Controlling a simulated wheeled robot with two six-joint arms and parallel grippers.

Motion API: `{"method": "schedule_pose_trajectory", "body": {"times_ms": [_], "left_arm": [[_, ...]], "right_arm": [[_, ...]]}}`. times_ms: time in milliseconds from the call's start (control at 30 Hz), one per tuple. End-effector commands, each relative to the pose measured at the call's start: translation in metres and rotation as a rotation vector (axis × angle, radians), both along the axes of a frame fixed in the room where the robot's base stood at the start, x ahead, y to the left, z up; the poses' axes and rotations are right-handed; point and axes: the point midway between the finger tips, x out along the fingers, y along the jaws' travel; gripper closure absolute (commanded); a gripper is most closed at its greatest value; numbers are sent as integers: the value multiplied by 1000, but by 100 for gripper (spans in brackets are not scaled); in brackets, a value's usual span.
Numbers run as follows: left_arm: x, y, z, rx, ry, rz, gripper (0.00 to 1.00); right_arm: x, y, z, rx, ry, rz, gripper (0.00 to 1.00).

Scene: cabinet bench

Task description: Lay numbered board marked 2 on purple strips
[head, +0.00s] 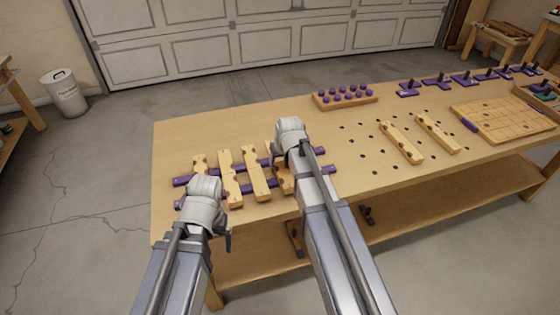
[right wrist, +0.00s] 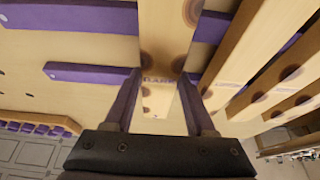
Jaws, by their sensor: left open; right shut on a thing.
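Two purple strips (head: 325,169) lie across the left part of the bench, with several wooden boards over them. My right gripper (head: 288,148) is shut on the rightmost board (head: 284,181). In the right wrist view this board (right wrist: 165,30) is between the fingers (right wrist: 156,82), over or on the strips (right wrist: 80,17). I cannot tell whether it touches them, and its marking is unreadable. My left gripper (head: 205,197) is open by the front-left boards, its fingertips mostly hidden. Three other boards stand to the left: one (head: 256,172), another (head: 228,176) and a third (head: 199,163).
Two more boards lie on the holed middle of the bench: one (head: 402,144) and another (head: 437,132). A rack of purple pegs (head: 345,97) stands behind. A gridded board (head: 505,118) and purple handled pieces (head: 436,80) are at the right. The bench's left corner is clear.

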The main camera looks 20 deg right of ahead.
Motion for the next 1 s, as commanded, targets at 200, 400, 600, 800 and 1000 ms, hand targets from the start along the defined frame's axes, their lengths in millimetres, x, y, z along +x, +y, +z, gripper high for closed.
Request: {"method": "schedule_pose_trajectory", "body": {"times_ms": [200,400,600,800,1000], "left_arm": [[0,0,-2,0,0,0,9],[0,0,-2,0,0,0,9],[0,0,-3,0,0,0,9],[0,0,-3,0,0,0,9],[0,0,-3,0,0,0,9]], "right_arm": [[0,0,-2,0,0,0,100],[0,0,-2,0,0,0,100],[0,0,-3,0,0,0,100],[0,0,-3,0,0,0,43],[0,0,-3,0,0,0,21]]}}
